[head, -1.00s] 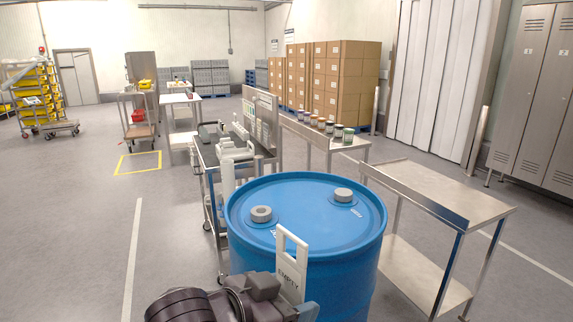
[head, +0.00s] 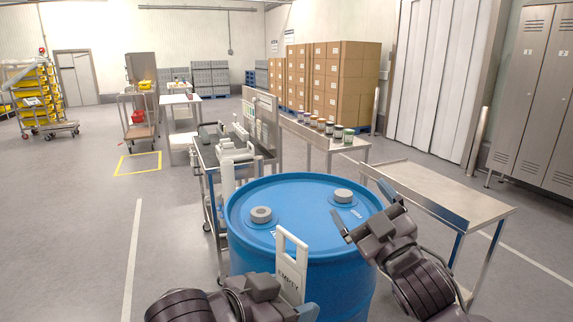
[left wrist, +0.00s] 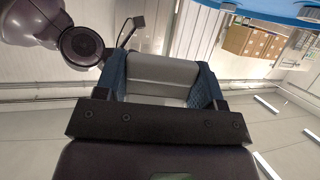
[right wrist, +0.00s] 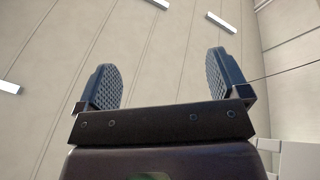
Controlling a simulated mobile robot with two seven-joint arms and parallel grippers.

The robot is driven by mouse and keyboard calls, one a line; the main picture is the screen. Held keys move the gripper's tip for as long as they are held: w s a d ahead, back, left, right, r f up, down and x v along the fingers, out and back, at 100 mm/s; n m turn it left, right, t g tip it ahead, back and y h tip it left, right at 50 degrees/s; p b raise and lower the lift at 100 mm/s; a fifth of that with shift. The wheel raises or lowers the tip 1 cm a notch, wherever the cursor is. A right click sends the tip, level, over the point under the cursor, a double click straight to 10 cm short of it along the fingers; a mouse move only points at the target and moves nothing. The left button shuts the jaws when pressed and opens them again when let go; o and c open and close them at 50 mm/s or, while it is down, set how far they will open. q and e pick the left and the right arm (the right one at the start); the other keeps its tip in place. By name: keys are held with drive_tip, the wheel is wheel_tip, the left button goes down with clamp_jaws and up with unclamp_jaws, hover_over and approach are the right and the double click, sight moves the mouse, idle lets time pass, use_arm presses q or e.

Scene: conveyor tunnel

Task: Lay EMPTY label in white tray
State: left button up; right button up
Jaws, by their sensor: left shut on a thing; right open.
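The EMPTY label (head: 291,265) is a white tag with a rectangular opening at its top. It stands upright in front of the blue drum in the head view. My left gripper (head: 300,303) is shut on its lower part. In the left wrist view, the label's pale body (left wrist: 163,76) shows between the fingers of my left gripper (left wrist: 162,90). My right gripper (head: 366,214) is open and empty, over the right side of the drum. Its two fingers stand wide apart in the right wrist view (right wrist: 163,80). I cannot make out a white tray in any view.
The blue drum (head: 265,190) with two grey caps stands close in front. A steel table (head: 460,190) is at right, its top clear. A loaded trolley (head: 207,160) stands behind the drum at left, and a bench with several jars (head: 348,136) is behind it. Open floor lies left.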

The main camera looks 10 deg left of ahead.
drive_tip(key=s+a+r+n+g+y, duration=0.4)
drive_tip(key=a+r+n+g+y, duration=0.2)
drive_tip(key=r+n, duration=0.35)
drive_tip(key=s+a+r+n+g+y, duration=0.3)
drive_tip(key=a+r+n+g+y, duration=0.3)
drive_tip(key=r+n, duration=0.35)
drive_tip(key=s+a+r+n+g+h, duration=0.3)
drive_tip(key=s+a+r+n+g, duration=0.15)
drive_tip(key=s+n+g, duration=0.35)
drive_tip(key=s+a+r+n+g+h, duration=0.3)
drive_tip(key=s+a+n+g, duration=0.25)
drive_tip(key=n, duration=0.55)
drive_tip(key=n+t+h, duration=0.7)
drive_tip(key=n+h, duration=0.6)
drive_tip(key=h, duration=0.5)
hover_over(287, 274)
wheel_tip(287, 274, down, 14)
wheel_tip(287, 274, down, 12)
drive_tip(key=shift+r, duration=0.1)
drive_tip(key=shift+c, duration=0.4)
